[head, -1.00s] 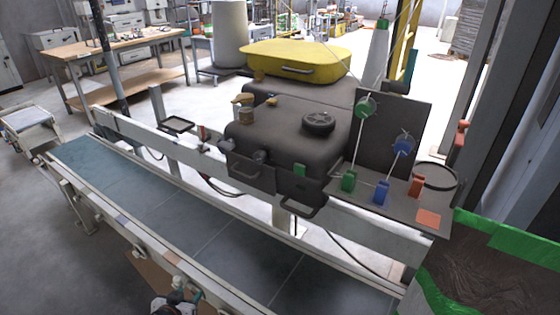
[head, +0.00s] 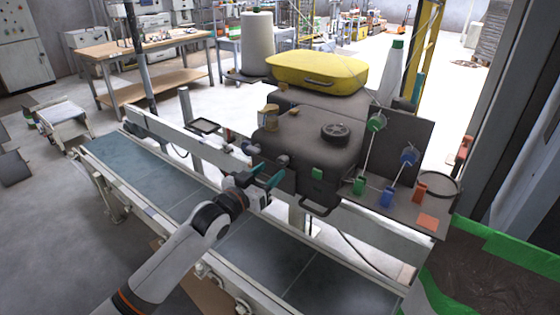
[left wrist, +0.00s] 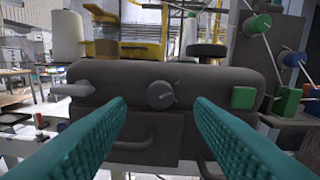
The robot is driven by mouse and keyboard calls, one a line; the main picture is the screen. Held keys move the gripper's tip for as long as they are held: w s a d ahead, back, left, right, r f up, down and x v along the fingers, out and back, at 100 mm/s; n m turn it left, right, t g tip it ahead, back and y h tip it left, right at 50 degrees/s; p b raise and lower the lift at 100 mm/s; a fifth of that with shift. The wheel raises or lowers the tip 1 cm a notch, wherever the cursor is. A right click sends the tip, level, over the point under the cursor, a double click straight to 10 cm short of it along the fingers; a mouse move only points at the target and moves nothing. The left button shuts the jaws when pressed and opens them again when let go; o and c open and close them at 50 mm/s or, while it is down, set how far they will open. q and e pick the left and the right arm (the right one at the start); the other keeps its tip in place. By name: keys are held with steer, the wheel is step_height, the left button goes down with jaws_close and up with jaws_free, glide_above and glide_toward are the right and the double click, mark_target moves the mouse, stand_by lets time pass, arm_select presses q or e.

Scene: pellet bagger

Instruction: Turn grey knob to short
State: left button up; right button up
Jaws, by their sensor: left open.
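The grey round knob (left wrist: 160,95) sits on the front of a dark grey machine housing (left wrist: 212,80), in the middle of the left wrist view. A lighter mark shows on its face, but its lettering and setting are too small to read. In the head view the knob (head: 283,160) shows just beyond my left gripper (head: 269,175). My left gripper is open and empty, its teal fingers pointing at the housing. In the left wrist view the knob lies between the two fingers, ahead of the tips and apart from them. My right gripper is not in view.
A green button (left wrist: 243,97) is right of the knob and a grey spout-like fitting (left wrist: 75,89) is left. A dark handle (head: 318,204) juts out below. The conveyor belt (head: 250,252) runs under my left arm. Green and blue clamps (head: 387,197) stand on the right shelf.

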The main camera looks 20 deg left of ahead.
mark_target(281, 163)
arm_select(q)
steer(key=x, duration=0.5)
steer(key=shift+w+p, duration=0.1)
steer(key=shift+p, duration=0.3)
steer(key=shift+d, duration=0.1)
steer(key=c, duration=1)
